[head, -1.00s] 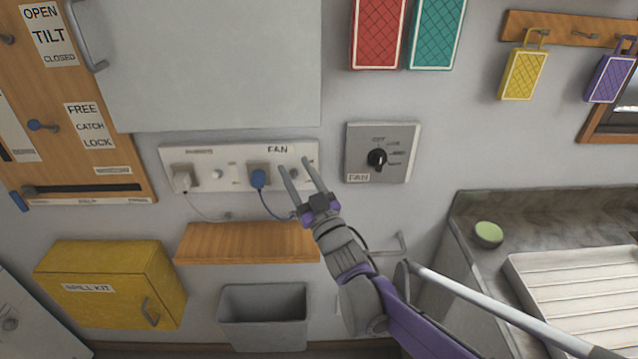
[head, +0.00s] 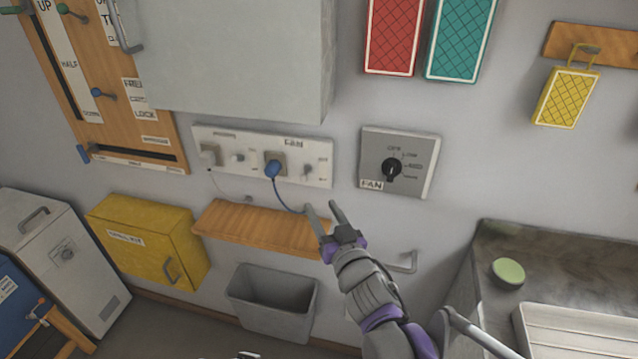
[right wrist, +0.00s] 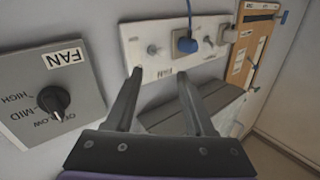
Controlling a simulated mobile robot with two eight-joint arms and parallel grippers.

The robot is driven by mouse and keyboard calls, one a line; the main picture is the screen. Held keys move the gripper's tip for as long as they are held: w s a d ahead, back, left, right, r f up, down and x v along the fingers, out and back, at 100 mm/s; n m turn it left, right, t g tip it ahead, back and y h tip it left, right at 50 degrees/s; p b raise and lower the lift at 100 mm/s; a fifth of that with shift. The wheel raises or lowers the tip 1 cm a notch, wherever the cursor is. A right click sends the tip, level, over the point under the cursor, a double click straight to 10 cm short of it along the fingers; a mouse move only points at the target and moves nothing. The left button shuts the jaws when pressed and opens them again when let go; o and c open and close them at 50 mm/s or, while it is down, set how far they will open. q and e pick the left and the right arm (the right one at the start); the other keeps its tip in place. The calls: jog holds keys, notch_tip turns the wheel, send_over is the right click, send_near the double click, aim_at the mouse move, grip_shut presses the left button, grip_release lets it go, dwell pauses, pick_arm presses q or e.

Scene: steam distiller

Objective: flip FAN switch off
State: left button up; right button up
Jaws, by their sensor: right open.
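To the right is a grey plate (head: 425,150) labelled FAN, with a black rotary knob (head: 392,169). My right gripper (head: 322,208) is open and empty, just below the panel's right end and apparently touching nothing. My left gripper is out of view.
A wooden shelf (head: 250,228) is below the panel, with a grey bin (head: 270,305) under it. A grey cabinet (head: 230,60) hangs above. A blue cord hangs near my right fingers. A wall bracket (head: 403,262) and a sink counter (head: 490,250) are at the right.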

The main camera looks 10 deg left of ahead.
aim_at(305, 181)
jog(key=p+x, duration=0.1)
jog(key=x, duration=1)
jog(key=shift+s+a, duration=0.1)
jog(key=shift+s, duration=0.05)
grip_shut()
